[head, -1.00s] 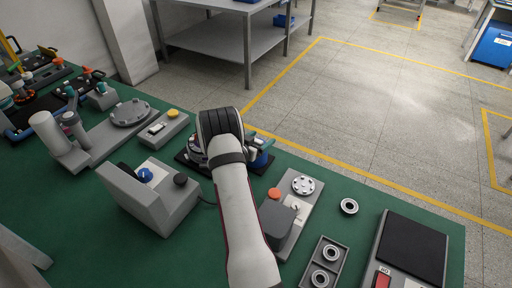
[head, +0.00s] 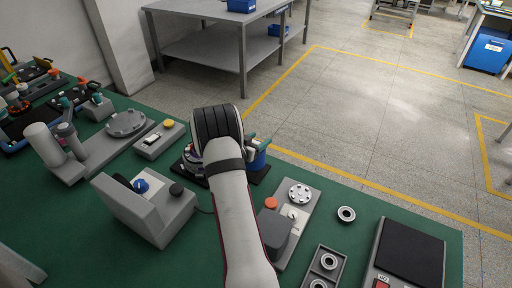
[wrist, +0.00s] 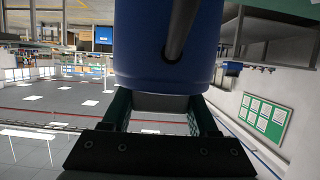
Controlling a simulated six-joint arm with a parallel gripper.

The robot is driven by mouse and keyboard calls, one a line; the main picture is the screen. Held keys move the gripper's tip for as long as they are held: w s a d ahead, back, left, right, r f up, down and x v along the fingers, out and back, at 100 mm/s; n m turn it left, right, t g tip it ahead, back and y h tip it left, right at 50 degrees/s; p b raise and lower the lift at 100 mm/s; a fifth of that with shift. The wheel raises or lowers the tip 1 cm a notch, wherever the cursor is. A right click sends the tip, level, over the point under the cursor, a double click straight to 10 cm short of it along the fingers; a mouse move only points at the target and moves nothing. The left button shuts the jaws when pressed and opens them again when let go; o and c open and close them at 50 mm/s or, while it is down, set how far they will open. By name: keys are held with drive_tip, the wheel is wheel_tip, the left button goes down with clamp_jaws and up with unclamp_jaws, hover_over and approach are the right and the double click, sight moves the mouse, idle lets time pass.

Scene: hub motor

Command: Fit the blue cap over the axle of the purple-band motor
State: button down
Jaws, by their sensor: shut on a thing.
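My gripper (wrist: 160,120) fills the bottom of the wrist view, with its dark green fingers around the lower end of a large blue cylindrical piece, the blue cap (wrist: 140,50). Left of the wrist, part of a motor assembly (head: 190,157) shows on a dark base. Its axle and any purple band are hidden, so I cannot tell whether cap and axle touch.
A grey fixture with a round holed disc (head: 299,194) stands right. A loose ring (head: 346,214), a two-ring tray (head: 323,266) and a scale (head: 408,252) lie further right on the green table.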

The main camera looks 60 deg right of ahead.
drive_tip(key=s+r, duration=0.6)
drive_tip(key=s, duration=0.4)
drive_tip(key=w+a+r+n+t+y, duration=0.1)
drive_tip(key=w+n+t, duration=0.3)
drive_tip(key=w, duration=0.6)
drive_tip(key=w+a+r+n+t+y, duration=0.1)
drive_tip(key=w+a+n+t+y, duration=0.2)
drive_tip(key=w, duration=0.7)
drive_tip(key=w+a+r+n+t+y, duration=0.1)
drive_tip(key=w+a+n+t+y, duration=0.2)
drive_tip(key=w, duration=0.7)
drive_tip(key=shift+w+r+n+t, duration=0.25)
drive_tip(key=shift+n+t, duration=0.75)
drive_tip(key=shift+t, duration=0.1)
drive_tip(key=shift+a+f, duration=0.1)
drive_tip(key=shift+f, duration=1.25)
drive_tip(key=shift+f, duration=0.1)
drive_tip(key=shift+f, duration=1.15)
